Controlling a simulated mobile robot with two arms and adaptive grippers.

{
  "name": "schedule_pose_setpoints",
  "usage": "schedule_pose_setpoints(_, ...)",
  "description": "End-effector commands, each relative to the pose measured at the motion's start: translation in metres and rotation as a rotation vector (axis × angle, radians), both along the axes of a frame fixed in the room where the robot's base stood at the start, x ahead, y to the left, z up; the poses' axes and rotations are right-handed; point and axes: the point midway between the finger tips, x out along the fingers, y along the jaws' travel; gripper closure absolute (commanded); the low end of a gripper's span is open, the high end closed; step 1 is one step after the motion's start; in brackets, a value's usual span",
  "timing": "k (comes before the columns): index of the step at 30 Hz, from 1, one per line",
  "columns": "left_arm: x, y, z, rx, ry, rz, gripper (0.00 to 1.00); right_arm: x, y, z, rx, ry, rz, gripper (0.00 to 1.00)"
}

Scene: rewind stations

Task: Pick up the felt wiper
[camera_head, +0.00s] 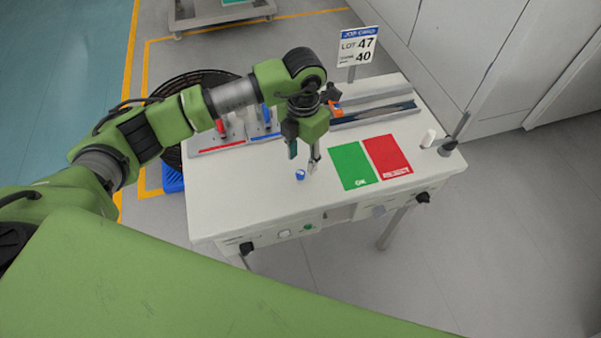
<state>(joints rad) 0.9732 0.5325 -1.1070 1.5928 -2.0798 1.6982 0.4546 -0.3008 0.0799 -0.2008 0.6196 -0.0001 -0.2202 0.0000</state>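The white worktable (240,205) stands ahead of me. My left gripper (303,158) points down over its middle, its two fingers apart with nothing visible between them. A small blue and white piece (300,175) lies on the tabletop just below and in front of the fingertips. A small white block (428,138) is near the table's right edge. I cannot tell for sure which of these is the felt wiper. My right gripper is not in view.
A green OK mat (352,165) and a red mat (387,156) lie right of the gripper. The table's front left is clear.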

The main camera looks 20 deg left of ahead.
Motion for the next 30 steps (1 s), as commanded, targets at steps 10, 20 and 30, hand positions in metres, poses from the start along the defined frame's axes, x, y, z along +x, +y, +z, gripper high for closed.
schedule_pose_setpoints(10,-0.002,0.002,-0.03,0.0,0.004,0.0,0.62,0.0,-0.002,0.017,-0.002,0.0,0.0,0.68)
schedule_pose_setpoints(20,-0.001,0.003,-0.067,-0.002,0.0,-0.003,0.62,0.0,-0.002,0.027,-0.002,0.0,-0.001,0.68)
schedule_pose_setpoints(30,0.0,0.003,-0.068,-0.002,0.0,-0.002,1.0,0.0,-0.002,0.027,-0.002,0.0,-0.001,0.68)
